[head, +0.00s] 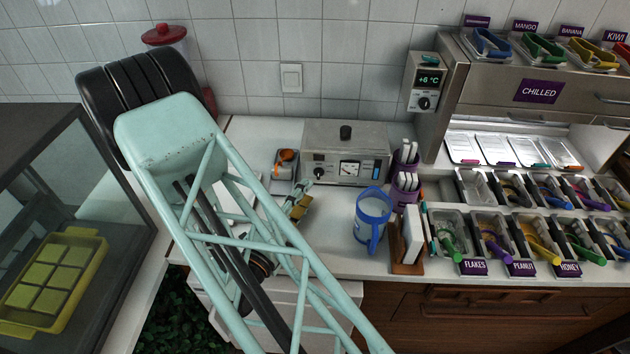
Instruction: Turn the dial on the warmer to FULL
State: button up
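The warmer (368,138) is a brushed metal box against the tiled back wall, with a black knob on its lid. Its front carries a small dark dial (319,173) at the left and a white needle gauge (349,170) beside it. The dial's lettering and pointer are too small to read. My gripper (303,188) is partly hidden behind my pale green arm. It shows in front of and just left of the warmer's lower left corner, close to the dial. I cannot tell whether it touches the dial or how far its fingers are apart.
A blue jug (372,225) stands in front of the warmer at right. Purple cups (406,180) and topping trays (480,222) lie right. A glass case (60,190) stands far left.

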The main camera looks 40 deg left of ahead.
aim_at(319, 174)
jog(key=shift+w+a, duration=0.2)
jog(key=shift+w, duration=0.95)
jog(key=shift+w+a, duration=0.2)
jog(key=shift+w, duration=0.9)
jog(key=shift+w+a, duration=0.2)
jog(key=shift+w, duration=0.95)
jog(key=shift+c, duration=0.3)
jog(key=c, duration=0.8)
